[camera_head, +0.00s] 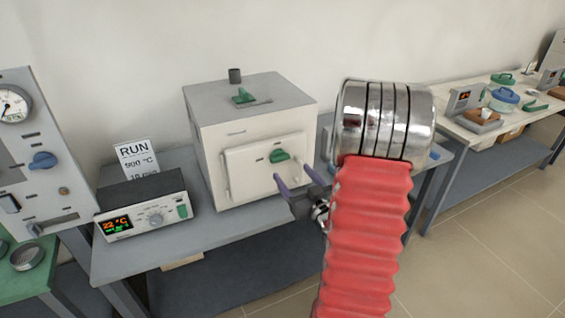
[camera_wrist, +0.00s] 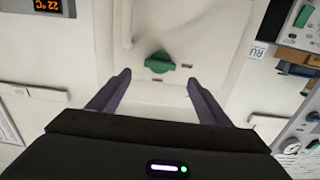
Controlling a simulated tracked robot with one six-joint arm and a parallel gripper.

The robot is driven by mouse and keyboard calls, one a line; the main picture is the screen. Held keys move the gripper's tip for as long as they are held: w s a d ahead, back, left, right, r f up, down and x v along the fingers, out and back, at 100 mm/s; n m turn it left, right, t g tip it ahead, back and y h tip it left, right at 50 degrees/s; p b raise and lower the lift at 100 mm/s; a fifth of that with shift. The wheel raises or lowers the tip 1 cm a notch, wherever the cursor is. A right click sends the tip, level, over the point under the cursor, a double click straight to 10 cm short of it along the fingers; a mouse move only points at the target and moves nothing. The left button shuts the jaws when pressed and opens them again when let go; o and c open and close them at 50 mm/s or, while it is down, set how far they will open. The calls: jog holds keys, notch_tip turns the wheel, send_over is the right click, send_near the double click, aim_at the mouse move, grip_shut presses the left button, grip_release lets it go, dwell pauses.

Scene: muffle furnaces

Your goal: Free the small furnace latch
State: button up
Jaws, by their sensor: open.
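The small furnace (camera_head: 245,140) is a pale box on the grey bench, and its front door (camera_head: 250,172) looks shut. A green latch (camera_head: 279,156) sits on the right part of the door. In the wrist view the green latch (camera_wrist: 159,62) lies ahead of my gripper, between the lines of the two fingers. My gripper (camera_head: 293,182) is open and empty in front of the door, just below the latch. In the wrist view the dark fingers of my gripper (camera_wrist: 158,82) stand well apart, with the latch beyond their tips and not touched.
A controller box (camera_head: 143,207) reading 22 °C stands left of the furnace, with a RUN 900 °C card (camera_head: 136,160) behind it. A panel with a gauge (camera_head: 30,150) is at far left. Another green handle (camera_head: 243,96) is on the furnace top. A second bench (camera_head: 490,128) stands at right.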

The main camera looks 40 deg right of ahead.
aim_at(281, 159)
jog(key=x, duration=0.8)
jog(key=shift+w+d+f, duration=0.1)
jog(key=shift+w, duration=0.1)
jog(key=shift+c, duration=0.6)
jog(key=c, duration=0.9)
